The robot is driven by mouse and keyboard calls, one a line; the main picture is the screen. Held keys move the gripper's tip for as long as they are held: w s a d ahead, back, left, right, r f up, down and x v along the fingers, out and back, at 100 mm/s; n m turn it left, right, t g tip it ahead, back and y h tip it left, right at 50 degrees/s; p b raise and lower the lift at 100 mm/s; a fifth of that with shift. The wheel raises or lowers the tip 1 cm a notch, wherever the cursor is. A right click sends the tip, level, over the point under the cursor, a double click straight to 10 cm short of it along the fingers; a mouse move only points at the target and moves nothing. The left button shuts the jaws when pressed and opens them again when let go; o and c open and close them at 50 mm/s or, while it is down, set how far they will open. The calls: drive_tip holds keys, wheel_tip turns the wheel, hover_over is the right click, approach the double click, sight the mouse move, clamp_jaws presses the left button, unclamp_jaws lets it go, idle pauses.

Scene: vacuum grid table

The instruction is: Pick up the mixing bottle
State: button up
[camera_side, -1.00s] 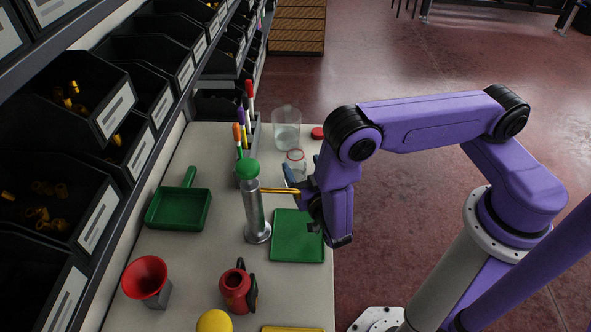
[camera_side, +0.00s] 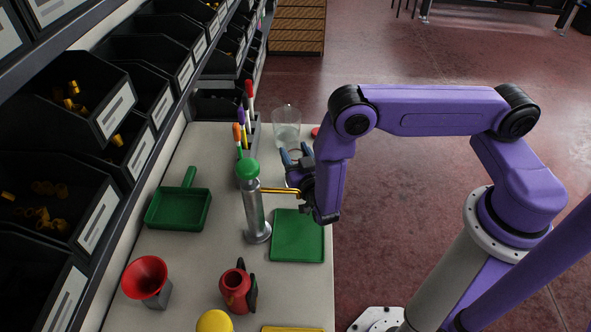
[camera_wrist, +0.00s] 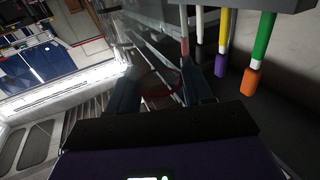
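A small clear bottle with a red ring, which I take to be the mixing bottle, stands toward the back of the table and is mostly hidden by my gripper in the side view. In the wrist view the clear bottle (camera_wrist: 160,82) shows faintly between the two fingers. My gripper (camera_side: 294,155) is at the bottle, with its fingers apart. In the wrist view my gripper (camera_wrist: 160,90) looks open, with a finger on either side of the red ring. I cannot tell whether either finger touches the bottle.
A clear beaker (camera_side: 286,127) stands just behind. A silver cylinder with green top (camera_side: 254,205) and yellow side arm is close to my wrist. Pens (camera_side: 241,135) stand in a holder to the left. A green plate (camera_side: 298,240), green scoop (camera_side: 178,209), red funnel (camera_side: 147,277) and red jug (camera_side: 236,290) are nearer.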

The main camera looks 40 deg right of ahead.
clamp_jaws()
drive_tip(key=shift+r, duration=0.15)
